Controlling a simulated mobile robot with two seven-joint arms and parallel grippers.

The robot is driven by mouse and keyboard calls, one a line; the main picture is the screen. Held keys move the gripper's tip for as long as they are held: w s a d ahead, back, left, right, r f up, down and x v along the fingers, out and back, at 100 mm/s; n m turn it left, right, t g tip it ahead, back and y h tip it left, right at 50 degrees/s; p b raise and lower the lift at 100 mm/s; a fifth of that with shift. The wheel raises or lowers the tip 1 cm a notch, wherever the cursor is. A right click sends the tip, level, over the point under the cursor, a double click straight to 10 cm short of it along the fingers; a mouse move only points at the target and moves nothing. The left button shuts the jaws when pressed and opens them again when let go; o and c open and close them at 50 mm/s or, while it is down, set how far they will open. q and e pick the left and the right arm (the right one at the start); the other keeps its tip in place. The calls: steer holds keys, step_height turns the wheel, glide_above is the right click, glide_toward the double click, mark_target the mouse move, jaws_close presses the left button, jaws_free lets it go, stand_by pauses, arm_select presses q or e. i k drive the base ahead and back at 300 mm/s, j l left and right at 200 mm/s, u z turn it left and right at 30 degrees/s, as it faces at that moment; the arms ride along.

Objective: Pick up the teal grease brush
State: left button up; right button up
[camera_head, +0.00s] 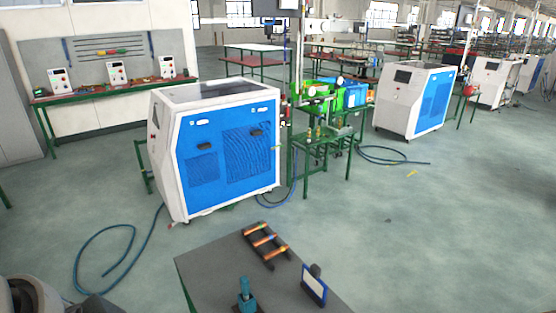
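A teal upright object (246,295), which looks like the grease brush, stands on the grey table (215,268) at the bottom middle of the head view. Part of my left arm shows at the bottom left corner, well to the left of the teal object, with no gripper fingers visible. My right gripper is not in the picture. Nothing is seen touching the teal object.
A rack with several copper-coloured bars (265,243) lies behind the teal object. A blue-framed white item with a dark handle (314,285) stands to its right. A blue-and-white machine (215,150) stands beyond the table, with a blue hose (105,262) on the floor.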

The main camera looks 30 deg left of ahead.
mark_target(245, 286)
steer(key=u, duration=1.2)
steer(key=k, duration=0.4)
steer(key=z, duration=2.8)
steer(key=u, duration=2.85)
steer(key=i+l+u, duration=0.1)
steer(key=i+u, duration=0.3)
steer(key=i, duration=0.2)
